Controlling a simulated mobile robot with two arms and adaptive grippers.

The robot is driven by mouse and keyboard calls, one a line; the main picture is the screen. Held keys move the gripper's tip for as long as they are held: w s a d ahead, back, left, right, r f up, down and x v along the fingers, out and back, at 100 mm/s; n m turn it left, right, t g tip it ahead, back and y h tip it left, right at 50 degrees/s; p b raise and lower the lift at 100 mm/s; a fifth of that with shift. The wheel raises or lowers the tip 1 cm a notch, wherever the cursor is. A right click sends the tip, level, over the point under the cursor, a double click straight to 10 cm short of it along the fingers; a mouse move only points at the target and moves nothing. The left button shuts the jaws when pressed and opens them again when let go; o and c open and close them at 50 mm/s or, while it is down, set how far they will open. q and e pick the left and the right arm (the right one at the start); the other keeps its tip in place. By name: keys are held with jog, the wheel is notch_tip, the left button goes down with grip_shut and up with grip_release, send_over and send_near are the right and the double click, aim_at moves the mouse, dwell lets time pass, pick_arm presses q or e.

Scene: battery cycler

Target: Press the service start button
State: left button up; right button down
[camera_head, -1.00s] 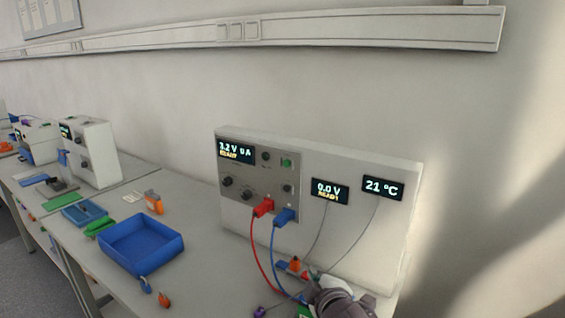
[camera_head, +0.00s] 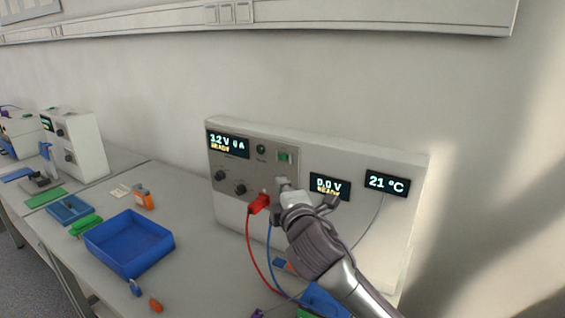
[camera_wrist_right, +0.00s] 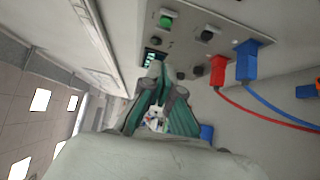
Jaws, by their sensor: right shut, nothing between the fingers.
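The cycler's grey panel (camera_head: 229,176) stands upright on the bench. A green square button (camera_head: 285,157) sits at its upper right, with a small round control (camera_head: 261,149) to its left; I cannot read which is labelled service start. A green control also shows in the wrist view (camera_wrist_right: 167,20). My right gripper (camera_head: 283,184) is shut and empty, in front of the panel just below the green button. It shows in the wrist view too (camera_wrist_right: 157,75). I cannot tell whether it touches the panel. My left gripper is not in view.
A red plug (camera_head: 259,203) with its cable sits left of the gripper. The blue plug (camera_wrist_right: 246,60) is hidden in the head view. Displays (camera_head: 330,187) flank the panel. A blue tray (camera_head: 130,244) and an orange item (camera_head: 144,200) lie on the bench.

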jog(key=p, duration=0.2)
send_near(279, 157)
jog(key=w+a, duration=0.2)
jog(key=a, duration=0.1)
jog(key=w, duration=0.1)
jog(key=w+d+p, duration=0.1)
jog(key=w, duration=0.1)
jog(key=shift+d+r+p, duration=0.1)
jog(key=shift+p, duration=0.2)
jog(key=shift+w+d, duration=0.35)
jog(key=shift+w, duration=0.2)
